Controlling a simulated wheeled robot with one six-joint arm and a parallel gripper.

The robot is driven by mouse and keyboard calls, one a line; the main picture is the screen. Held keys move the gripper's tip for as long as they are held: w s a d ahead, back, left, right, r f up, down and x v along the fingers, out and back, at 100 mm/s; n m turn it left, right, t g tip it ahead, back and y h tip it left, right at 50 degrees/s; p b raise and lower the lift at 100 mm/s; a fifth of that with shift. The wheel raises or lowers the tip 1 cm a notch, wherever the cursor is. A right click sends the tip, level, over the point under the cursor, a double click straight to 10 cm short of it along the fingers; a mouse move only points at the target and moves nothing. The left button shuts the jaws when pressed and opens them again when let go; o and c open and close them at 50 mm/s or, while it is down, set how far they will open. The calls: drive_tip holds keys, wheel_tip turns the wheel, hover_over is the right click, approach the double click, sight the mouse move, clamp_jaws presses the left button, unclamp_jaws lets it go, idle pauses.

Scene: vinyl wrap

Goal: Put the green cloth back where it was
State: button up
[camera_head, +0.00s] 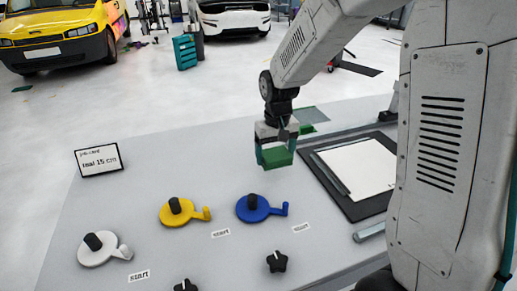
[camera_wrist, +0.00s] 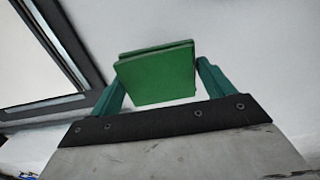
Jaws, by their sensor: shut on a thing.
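The green cloth (camera_head: 277,158) is a folded, block-like green piece held above the grey table, left of the black clipboard. In the wrist view the cloth (camera_wrist: 157,76) sits between the two teal fingers. My gripper (camera_head: 276,150) is shut on it, pointing down. The wrist view shows my gripper (camera_wrist: 160,84) with a finger at each side of the cloth. A smaller green patch (camera_head: 307,129) shows behind the gripper, near a grey-green flat square (camera_head: 313,115); I cannot tell what the patch is.
The clipboard (camera_head: 385,206) with white paper and a pen lies right of the gripper. Blue (camera_head: 262,211), yellow (camera_head: 176,214) and white (camera_head: 93,253) discs with handles stand nearer. Black knobs (camera_head: 277,262) are at the front. A sign (camera_head: 99,160) stands at left. The table (camera_head: 190,160) is clear left of the gripper.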

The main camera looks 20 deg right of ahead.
drive_tip(key=w, duration=0.3)
drive_tip(key=w+a, duration=0.1)
drive_tip(key=w, duration=0.2)
drive_tip(key=w+f, duration=0.1)
drive_tip(key=w, duration=0.2)
drive_tip(key=shift+w+a, duration=0.3)
drive_tip(key=shift+w, duration=0.05)
drive_tip(key=shift+f, duration=1.7)
drive_tip(key=shift+f, duration=0.15)
drive_tip(key=o, duration=0.9)
wheel_tip(320, 180, up, 12)
wheel_tip(320, 180, up, 6)
hover_over(270, 149)
drive_tip(key=shift+t, duration=0.6)
drive_tip(key=shift+s+d+r, duration=0.3)
drive_tip(key=shift+s+r, duration=0.1)
drive_tip(key=shift+s, duration=4.8)
drive_tip(key=shift+s+d+r, duration=0.35)
drive_tip(key=shift+s+r, duration=0.05)
drive_tip(key=shift+s, duration=4.75)
drive_tip(key=shift+s+d+r, duration=0.3)
drive_tip(key=shift+s+r, duration=0.1)
drive_tip(key=shift+s, duration=4.8)
